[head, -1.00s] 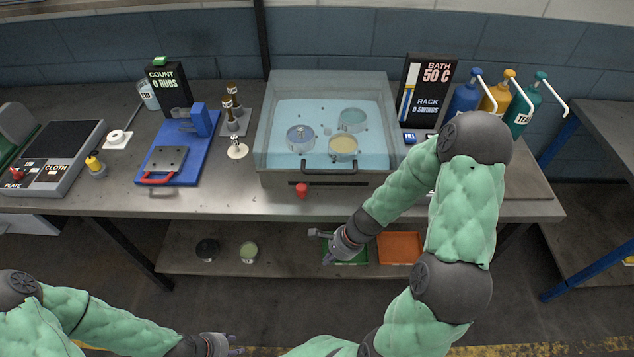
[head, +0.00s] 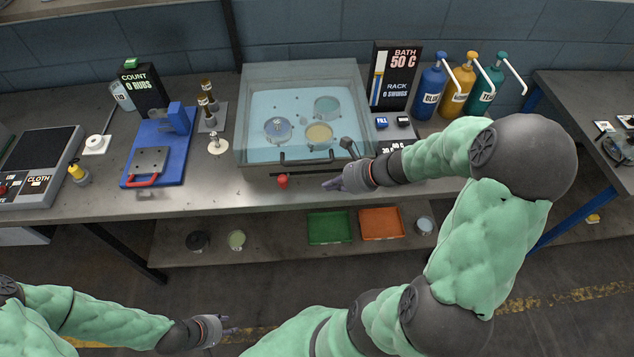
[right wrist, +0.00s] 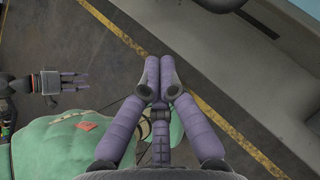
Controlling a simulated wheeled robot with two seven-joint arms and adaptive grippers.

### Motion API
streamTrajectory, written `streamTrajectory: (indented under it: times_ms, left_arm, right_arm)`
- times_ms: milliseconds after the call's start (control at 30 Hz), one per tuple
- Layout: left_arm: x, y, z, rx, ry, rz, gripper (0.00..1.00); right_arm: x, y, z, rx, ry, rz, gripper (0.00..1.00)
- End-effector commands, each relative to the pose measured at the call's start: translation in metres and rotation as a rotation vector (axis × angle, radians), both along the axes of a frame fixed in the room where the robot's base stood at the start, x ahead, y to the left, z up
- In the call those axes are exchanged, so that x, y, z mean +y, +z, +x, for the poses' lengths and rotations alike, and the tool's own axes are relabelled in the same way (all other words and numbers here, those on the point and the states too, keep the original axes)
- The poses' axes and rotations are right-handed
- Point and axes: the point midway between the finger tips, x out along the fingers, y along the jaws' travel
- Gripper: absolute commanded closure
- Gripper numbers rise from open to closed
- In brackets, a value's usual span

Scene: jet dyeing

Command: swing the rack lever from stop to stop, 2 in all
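The bath (head: 345,90) is a clear-walled box of blue water with round pots in it. Its rack lever shows as a red knob (head: 282,181) low on the bath's front, left of centre, by a dark slot under the handle bar (head: 309,160). My left gripper (head: 229,326) is open and empty, low in front of the table. The bath display (head: 396,75) reads 0 swings.
Blue, yellow and teal bottles (head: 457,90) stand right of the display. A blue rubbing stand (head: 160,150) and a grey plate device (head: 40,165) are on the left. Green (head: 330,228) and orange (head: 381,224) trays lie on the lower shelf. The table's front strip left of the knob is clear.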

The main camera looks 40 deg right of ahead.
Motion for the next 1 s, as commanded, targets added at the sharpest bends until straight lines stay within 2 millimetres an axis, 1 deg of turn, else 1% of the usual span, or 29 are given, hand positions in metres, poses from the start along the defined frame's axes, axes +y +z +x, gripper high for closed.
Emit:
streamTrajectory:
  times_ms: [33,500,700,833,1000]
  left_arm:
    - [0.0,-0.005,0.0,0.0,0.0,0.0,0.6]
    - [0.0,-0.035,0.0,0.001,0.0,0.0,0.6]
    - [0.0,-0.034,0.0,0.0,0.0,0.0,0.6]
    - [0.0,-0.035,0.0,0.0,0.0,0.0,0.6]
    - [0.0,-0.035,0.0,0.0,0.0,0.0,0.6]
  right_arm:
    - [0.004,-0.008,0.004,0.001,0.004,0.002,1.0]
    - [0.036,-0.069,0.055,0.001,0.006,-0.002,1.0]
    - [0.049,-0.065,0.077,0.0,0.006,-0.004,1.0]
    - [0.054,-0.065,0.085,0.001,0.005,-0.002,1.0]
    - [0.055,-0.064,0.088,0.001,0.002,-0.002,1.0]
